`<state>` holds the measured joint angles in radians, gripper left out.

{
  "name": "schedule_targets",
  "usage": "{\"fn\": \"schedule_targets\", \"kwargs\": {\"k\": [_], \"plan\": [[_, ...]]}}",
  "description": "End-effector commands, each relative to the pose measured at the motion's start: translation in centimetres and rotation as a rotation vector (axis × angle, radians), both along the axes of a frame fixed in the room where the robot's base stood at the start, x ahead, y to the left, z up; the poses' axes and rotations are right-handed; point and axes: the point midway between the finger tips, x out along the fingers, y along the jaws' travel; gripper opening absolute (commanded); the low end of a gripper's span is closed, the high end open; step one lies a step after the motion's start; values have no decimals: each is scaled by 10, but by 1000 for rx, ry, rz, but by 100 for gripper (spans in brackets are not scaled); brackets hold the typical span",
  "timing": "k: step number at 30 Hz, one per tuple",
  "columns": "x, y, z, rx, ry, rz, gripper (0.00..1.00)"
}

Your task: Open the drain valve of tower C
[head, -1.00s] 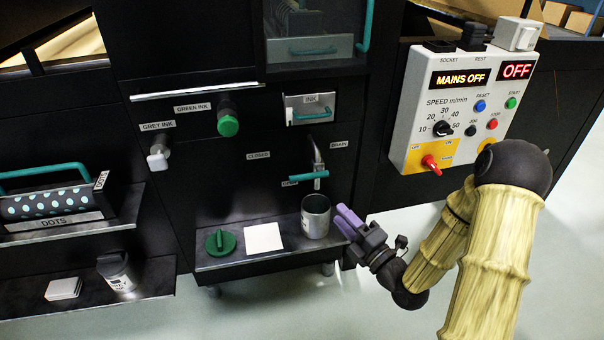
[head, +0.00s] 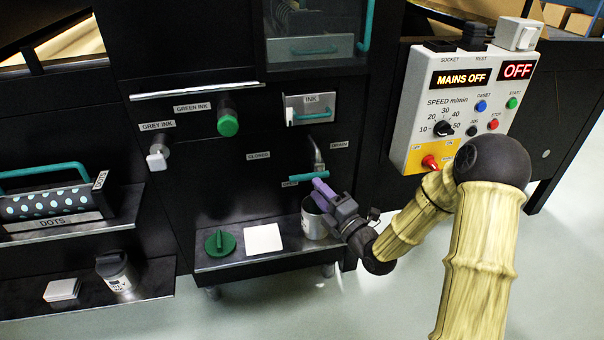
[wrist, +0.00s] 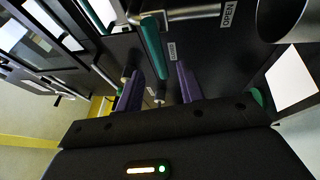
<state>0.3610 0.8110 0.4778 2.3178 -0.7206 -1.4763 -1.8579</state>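The drain valve has a metal stem and a teal lever handle (head: 307,177) on the black panel, under the DRAIN label (head: 339,145).
A metal cup (head: 311,224) stands on the shelf under the valve, close to my gripper and partly hidden by it. A white square (head: 262,238) and a green knob piece (head: 220,242) lie to its left. The control box (head: 411,134) reads MAINS OFF at upper right.

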Motion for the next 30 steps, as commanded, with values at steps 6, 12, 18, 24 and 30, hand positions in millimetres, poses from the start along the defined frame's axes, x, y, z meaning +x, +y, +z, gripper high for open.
{"fn": "schedule_targets", "kwargs": {"k": [6, 12, 18, 24, 30], "plan": [[30, 25, 6, 1, -3, 1, 38], [54, 45, 11, -1, -2, 3, 38], [63, 53, 15, 0, 1, 2, 38], [64, 50, 15, 1, 2, -2, 38], [64, 49, 15, 0, 1, -4, 4]]}}
